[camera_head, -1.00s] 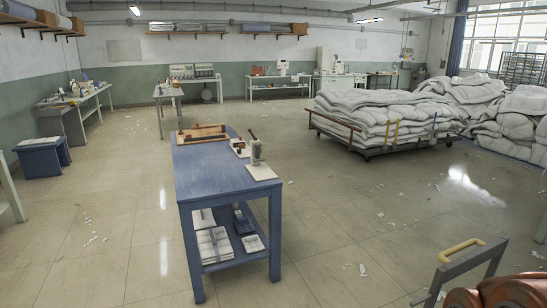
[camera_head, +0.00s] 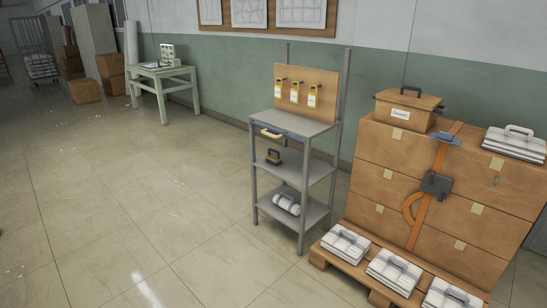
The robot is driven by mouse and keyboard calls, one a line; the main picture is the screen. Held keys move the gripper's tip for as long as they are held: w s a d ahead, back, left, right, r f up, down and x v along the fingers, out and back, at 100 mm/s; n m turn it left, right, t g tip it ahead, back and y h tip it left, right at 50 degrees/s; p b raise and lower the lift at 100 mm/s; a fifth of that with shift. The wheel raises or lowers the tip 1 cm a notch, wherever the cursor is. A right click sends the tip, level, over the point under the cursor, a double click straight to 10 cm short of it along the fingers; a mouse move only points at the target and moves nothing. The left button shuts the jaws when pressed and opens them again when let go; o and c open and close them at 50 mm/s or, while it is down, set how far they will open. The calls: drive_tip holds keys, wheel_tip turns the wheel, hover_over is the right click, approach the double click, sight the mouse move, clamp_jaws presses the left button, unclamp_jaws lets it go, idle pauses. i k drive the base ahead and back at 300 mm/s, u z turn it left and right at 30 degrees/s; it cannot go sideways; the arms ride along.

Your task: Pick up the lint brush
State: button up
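I cannot pick out the lint brush for certain. A small brown block with a dark handle (camera_head: 273,157), which could be a brush, sits on the middle shelf of a grey metal rack (camera_head: 307,132). A blue-grey handled tool (camera_head: 446,138) lies on top of the stacked brown boxes at the right; its kind is too small to tell. A white roll with dark straps (camera_head: 286,204) lies on the rack's bottom shelf. My gripper is not in view.
A wooden pallet (camera_head: 322,257) with white folded bundles stands before the brown boxes (camera_head: 390,165). Yellow-tagged items (camera_head: 295,92) hang on the rack's backboard. A pale green table (camera_head: 163,74) stands against the wall. The floor (camera_head: 150,215) at left and centre is largely clear.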

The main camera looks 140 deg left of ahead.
sight(275, 160)
drive_tip(key=z, duration=3.35)
drive_tip(key=k, duration=1.65)
drive_tip(key=z, duration=0.25)
